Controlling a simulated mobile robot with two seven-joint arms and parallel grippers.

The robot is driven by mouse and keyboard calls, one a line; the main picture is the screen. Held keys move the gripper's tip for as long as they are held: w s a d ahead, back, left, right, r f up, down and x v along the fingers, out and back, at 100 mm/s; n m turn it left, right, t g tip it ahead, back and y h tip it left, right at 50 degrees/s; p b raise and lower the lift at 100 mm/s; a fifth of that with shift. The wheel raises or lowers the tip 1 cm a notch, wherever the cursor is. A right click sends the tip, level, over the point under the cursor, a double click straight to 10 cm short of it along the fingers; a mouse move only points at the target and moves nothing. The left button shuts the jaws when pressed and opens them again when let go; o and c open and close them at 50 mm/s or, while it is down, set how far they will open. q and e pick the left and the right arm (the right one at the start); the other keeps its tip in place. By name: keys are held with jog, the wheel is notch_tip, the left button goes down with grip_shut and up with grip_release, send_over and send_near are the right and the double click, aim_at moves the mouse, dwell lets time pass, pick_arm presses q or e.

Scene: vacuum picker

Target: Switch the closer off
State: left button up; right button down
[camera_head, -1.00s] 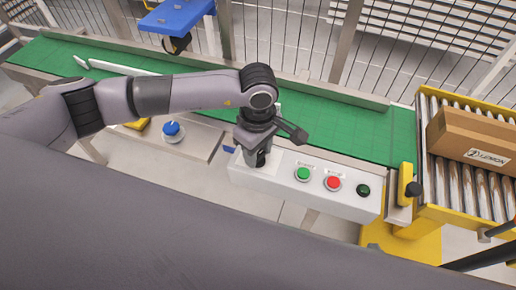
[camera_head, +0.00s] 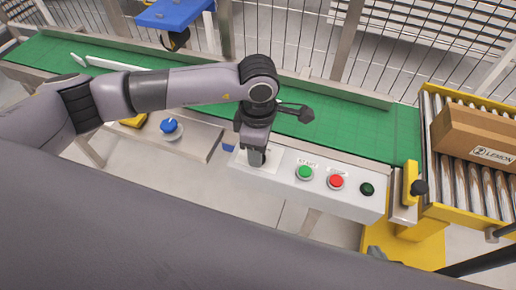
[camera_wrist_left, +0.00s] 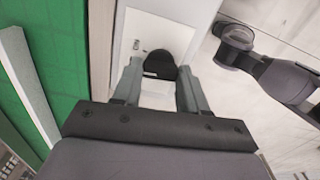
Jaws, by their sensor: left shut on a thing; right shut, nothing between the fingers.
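A white control box (camera_head: 287,187) runs along the front of the green conveyor. It carries a green button (camera_head: 304,173), a red button (camera_head: 336,182) and a small dark green button (camera_head: 367,189). My left gripper (camera_head: 256,158) points down at the box's left end, left of the green button. In the left wrist view, a black rotary knob (camera_wrist_left: 160,62) on a white plate sits between the two grey fingers, and the gripper is shut on it. In the head view the gripper hides the knob. My right gripper cannot be made out in either view.
The green conveyor (camera_head: 350,132) lies behind the box. A blue button (camera_head: 169,126) stands on a grey panel at left. A yellow-framed roller track with a cardboard box (camera_head: 475,135) is at right, beside a yellow handle-like part (camera_head: 410,184). Wire fencing stands behind.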

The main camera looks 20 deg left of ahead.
pick_arm(q)
jog(key=shift+n+b, duration=0.4)
jog(key=shift+n, duration=1.2)
jog(key=o, duration=1.1)
jog(key=shift+c, duration=0.2)
jog(key=shift+r, duration=3.65)
